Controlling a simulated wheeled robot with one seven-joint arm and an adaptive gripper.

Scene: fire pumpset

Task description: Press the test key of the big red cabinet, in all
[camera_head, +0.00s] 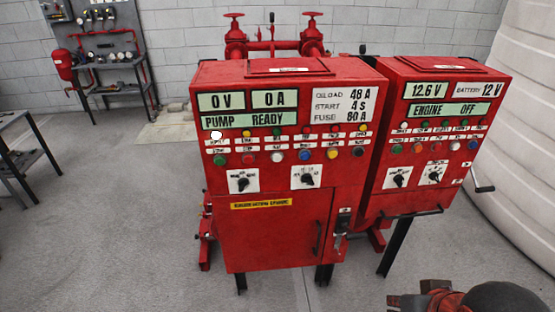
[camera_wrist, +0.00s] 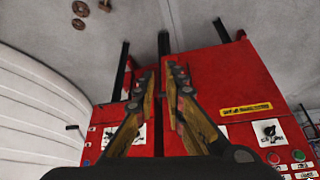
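The big red cabinet (camera_head: 285,215) stands in the middle of the head view, its displays reading 0 V, 0 A and PUMP READY. Below them are rows of small lamps and coloured buttons (camera_head: 277,157), with labels too small to read, so I cannot tell which is the test key. A white lamp (camera_head: 216,135) at the left of the rows is bright. Two black rotary switches sit lower. In the wrist view the cabinet (camera_wrist: 232,78) appears upside down, with its yellow label, a switch and some buttons. My gripper (camera_wrist: 160,78) is open and empty, in front of the cabinets.
A smaller red cabinet (camera_head: 434,150) stands right of the big one, reading 12.6 V and ENGINE OFF, with a crank handle at its side. A large white ribbed tank (camera_head: 520,140) is at the right. Red valves (camera_head: 273,40) rise behind. The floor (camera_head: 110,240) at left front is clear.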

